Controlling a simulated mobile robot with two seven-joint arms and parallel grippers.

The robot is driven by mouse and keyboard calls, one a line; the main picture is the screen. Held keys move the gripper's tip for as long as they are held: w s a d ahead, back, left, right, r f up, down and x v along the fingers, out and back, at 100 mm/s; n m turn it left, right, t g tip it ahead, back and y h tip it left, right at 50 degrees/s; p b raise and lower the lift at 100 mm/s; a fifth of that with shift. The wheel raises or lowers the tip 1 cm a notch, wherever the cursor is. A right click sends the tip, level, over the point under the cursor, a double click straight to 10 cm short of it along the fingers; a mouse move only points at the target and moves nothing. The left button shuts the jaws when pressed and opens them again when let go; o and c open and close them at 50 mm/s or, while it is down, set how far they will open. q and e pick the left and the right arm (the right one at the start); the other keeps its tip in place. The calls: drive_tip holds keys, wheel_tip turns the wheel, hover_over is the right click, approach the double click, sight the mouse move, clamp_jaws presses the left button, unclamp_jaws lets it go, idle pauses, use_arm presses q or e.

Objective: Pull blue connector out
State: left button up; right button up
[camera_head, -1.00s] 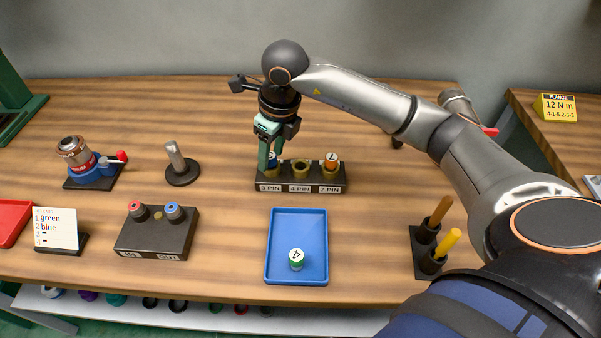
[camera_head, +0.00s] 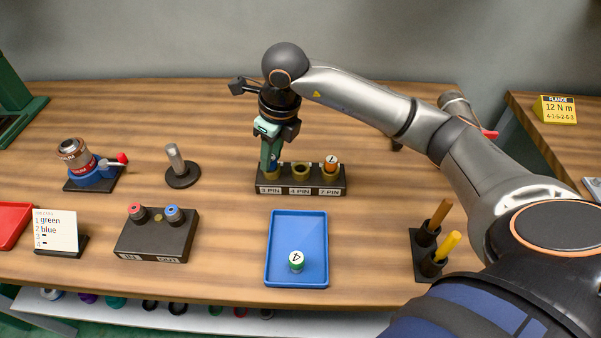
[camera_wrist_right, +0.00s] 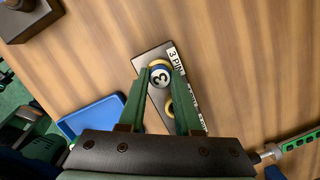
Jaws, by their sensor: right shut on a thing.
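The blue connector (camera_wrist_right: 159,76) has a white top marked 3. It stands in the 3 PIN socket of the dark connector block (camera_head: 300,189), at the block's left end. My right gripper (camera_head: 270,168) points straight down over that socket. In the right wrist view its green fingers (camera_wrist_right: 160,80) are on either side of the connector, shut on it. In the head view the fingers hide most of the connector. The 4 PIN socket (camera_head: 301,172) is empty. An orange connector (camera_head: 331,164) stands in the 7 PIN socket. My left gripper is not in view.
A blue tray (camera_head: 297,222) in front of the block holds a green connector (camera_head: 296,261) marked 4. A card (camera_head: 55,230) at the left reads green, then blue. A dark box with red and blue caps (camera_head: 157,238) stands left of the tray. A holder with two sticks (camera_head: 430,255) stands right.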

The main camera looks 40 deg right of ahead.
clamp_jaws()
drive_tip(key=shift+w+r, duration=0.1)
drive_tip(key=shift+r, duration=0.25)
drive_tip(key=shift+r+p, duration=0.3)
drive_tip(key=shift+p, duration=0.1)
drive_tip(key=shift+r, duration=0.1)
drive_tip(key=shift+w+p+v, duration=0.15)
drive_tip(key=shift+p+v, duration=0.45)
drive_tip(key=shift+v, duration=0.25)
drive_tip(key=shift+w+p+v, duration=0.2)
drive_tip(key=shift+p+v, duration=0.4)
drive_tip(key=shift+v, duration=0.25)
drive_tip(key=shift+s+a, duration=0.15)
